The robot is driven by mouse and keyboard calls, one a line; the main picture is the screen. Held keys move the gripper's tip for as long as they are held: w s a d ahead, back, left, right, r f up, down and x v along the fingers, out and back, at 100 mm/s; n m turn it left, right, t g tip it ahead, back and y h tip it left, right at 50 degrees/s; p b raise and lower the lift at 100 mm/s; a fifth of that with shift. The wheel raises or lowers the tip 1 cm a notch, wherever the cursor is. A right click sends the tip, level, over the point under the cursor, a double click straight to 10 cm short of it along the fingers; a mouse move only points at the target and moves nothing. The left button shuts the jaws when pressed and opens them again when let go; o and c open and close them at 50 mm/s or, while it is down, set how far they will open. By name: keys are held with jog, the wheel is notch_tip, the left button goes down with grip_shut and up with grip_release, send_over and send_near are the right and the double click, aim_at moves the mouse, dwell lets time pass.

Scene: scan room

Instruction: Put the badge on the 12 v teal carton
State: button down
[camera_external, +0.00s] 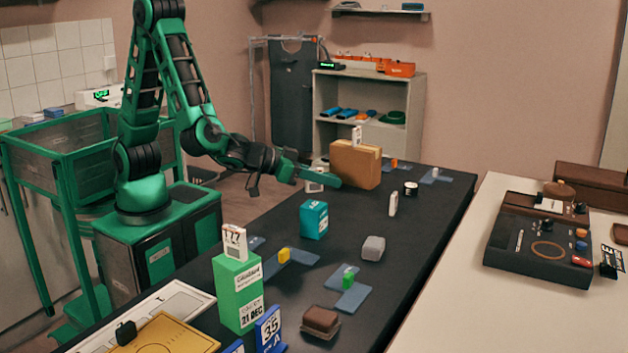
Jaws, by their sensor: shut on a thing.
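The teal carton (314,221) stands upright on the dark table, with small pale print on its side. My gripper (308,174) is above and a little behind it in the picture, shut on a small white badge (314,187). The badge is partly hidden by the gripper, and its print is too small to read. A narrow gap shows between the badge and the carton's top; they look apart.
A green carton (238,295) bears a white card (234,242). A brown box (355,166) also bears a white card. A white upright piece (393,204), grey block (373,248) and brown block (321,320) stand nearby.

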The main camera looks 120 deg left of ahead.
jog(key=shift+f, duration=1.8)
jog(key=shift+f, duration=0.1)
jog(key=c, duration=1.8)
grip_release()
jog(key=s+d+r+m+g+h, duration=0.2)
jog(key=s+d+m, duration=0.3)
jog(key=s+d, duration=0.4)
jog(key=s+d+r+m+g+h, duration=0.2)
jog(key=s+d+m+g+h, duration=0.2)
jog(key=s+d, duration=0.5)
jog(key=s+d+r+m+g+h, duration=0.1)
jog(key=s+d+m+g+h, duration=0.2)
jog(key=s, duration=1.8)
jog(key=shift+s+d+r+m+g, duration=0.15)
jog(key=shift+d+m, duration=0.4)
jog(key=shift+d, duration=0.4)
jog(key=shift+s+d+r+m+g, duration=0.1)
jog(key=shift+d+m, duration=0.5)
jog(key=shift+d, duration=0.4)
jog(key=shift+s+d+r+m+g, duration=0.15)
jog(key=shift+d+m, duration=0.4)
jog(key=shift+d, duration=0.4)
